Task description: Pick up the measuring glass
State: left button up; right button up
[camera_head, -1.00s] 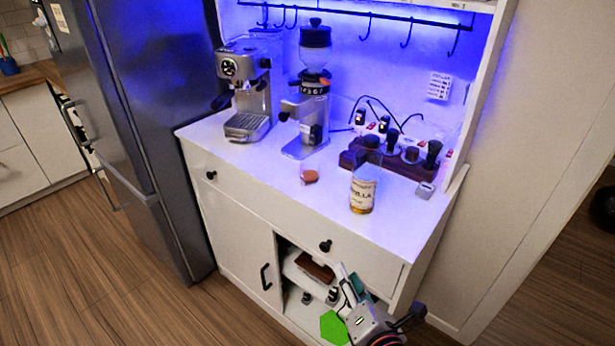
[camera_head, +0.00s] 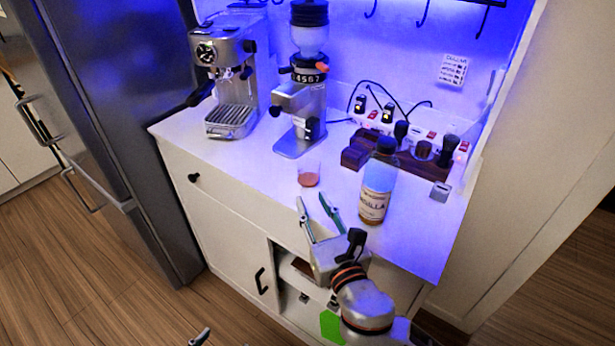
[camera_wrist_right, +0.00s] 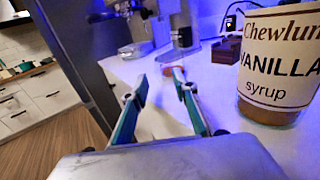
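The measuring glass (camera_head: 308,176) is a small clear glass with reddish-brown contents, upright on the white countertop near its front edge. In the right wrist view the glass (camera_wrist_right: 172,70) shows small, beyond the fingertips and partly hidden by one. My right gripper (camera_head: 312,202) is open and empty, on the near side of the glass and apart from it. Its two fingers (camera_wrist_right: 160,80) point toward the glass in the wrist view. A small tip at the bottom edge of the head view looks like part of my left gripper (camera_head: 200,338); its state is unclear.
A vanilla syrup bottle (camera_head: 375,192) stands close to the right of the glass. A grinder (camera_head: 299,105) and an espresso machine (camera_head: 229,75) stand behind it. A wooden tamper stand (camera_head: 400,160) is at back right. The counter left of the glass is clear.

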aim_at(303, 189)
jog(key=x, duration=0.3)
jog(key=shift+w+a, duration=0.25)
jog(key=shift+a, duration=0.15)
jog(key=shift+w+a, duration=0.15)
jog(key=shift+w, duration=0.45)
grip_shut()
pick_arm(q)
jog(key=shift+w+a+r, duration=0.1)
jog(key=shift+w+r, duration=0.45)
jog(key=shift+w, duration=0.05)
jog(key=shift+s+f, duration=0.15)
